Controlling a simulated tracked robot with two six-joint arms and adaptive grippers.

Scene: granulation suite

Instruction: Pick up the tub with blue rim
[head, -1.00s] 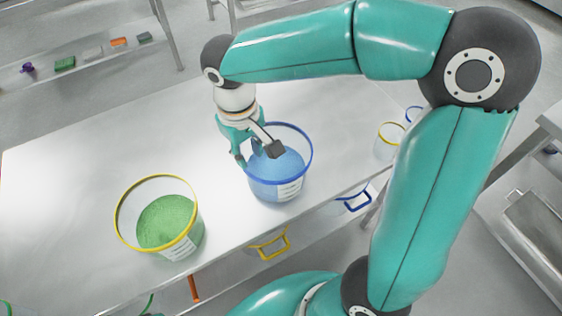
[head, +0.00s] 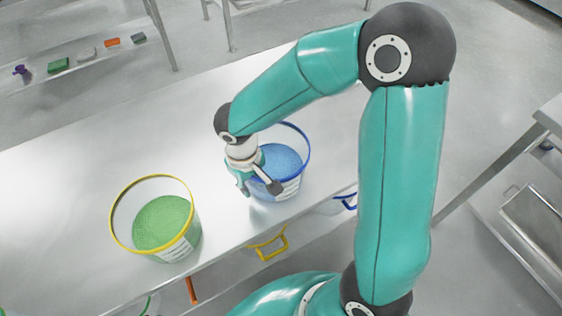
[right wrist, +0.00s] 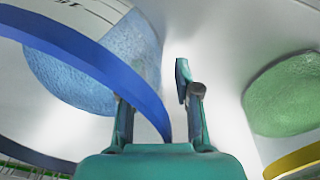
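The tub with blue rim (head: 291,190) stands upright on the steel table, holding blue granules, with a white label on its front. My right gripper (head: 258,189) is at its left front side, partly covering it. The gripper's fingers are apart. In the right wrist view, the blue rim (right wrist: 85,62) crosses in front of the left finger, and the right finger stands clear of the tub; the gripper (right wrist: 154,98) shows a gap between its fingers. I cannot tell whether a finger touches the tub. My left gripper is not in view.
A yellow-rimmed tub (head: 178,250) with green granules stands to the left on the table (head: 80,190). Yellow (head: 269,247) and blue (head: 345,203) handles show below the table's front edge. A shelf with small items is at the back left. The table behind the tubs is clear.

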